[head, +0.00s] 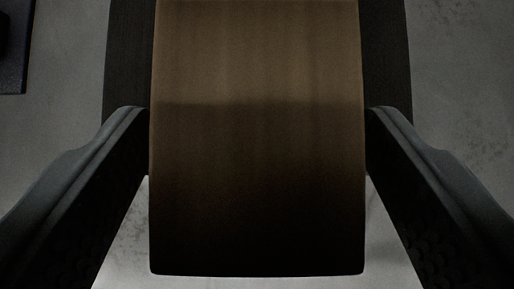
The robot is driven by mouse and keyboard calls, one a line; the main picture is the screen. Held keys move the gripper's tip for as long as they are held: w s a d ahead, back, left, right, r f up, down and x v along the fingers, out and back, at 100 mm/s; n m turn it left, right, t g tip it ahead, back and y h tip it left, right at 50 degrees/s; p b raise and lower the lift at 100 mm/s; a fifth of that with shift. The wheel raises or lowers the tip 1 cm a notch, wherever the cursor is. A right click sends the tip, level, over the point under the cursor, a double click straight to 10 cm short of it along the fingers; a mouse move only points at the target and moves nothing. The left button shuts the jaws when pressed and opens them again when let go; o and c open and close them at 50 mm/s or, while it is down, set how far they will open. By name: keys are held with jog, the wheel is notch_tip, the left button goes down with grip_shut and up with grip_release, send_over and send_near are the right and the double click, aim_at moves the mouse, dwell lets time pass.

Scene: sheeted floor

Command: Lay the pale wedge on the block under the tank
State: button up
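A wide wooden piece, which I take to be the wedge (256,60), fills the middle of the head view. It looks brown in the dim light, darker towards the near end. My gripper (257,115) has one finger against each side of it and appears shut on it. A dark block (386,60) shows past both sides of the wedge at the top. The wedge hides the block's middle, and I cannot tell whether the two touch. The tank cannot be made out.
A dark flat-edged object (14,60) stands at the top left corner. Grey, stained floor (465,80) is bare on the right, and bare floor also lies between the block and the corner object.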

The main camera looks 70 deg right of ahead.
jog(key=v, duration=1.7)
jog(key=shift+r, duration=0.15)
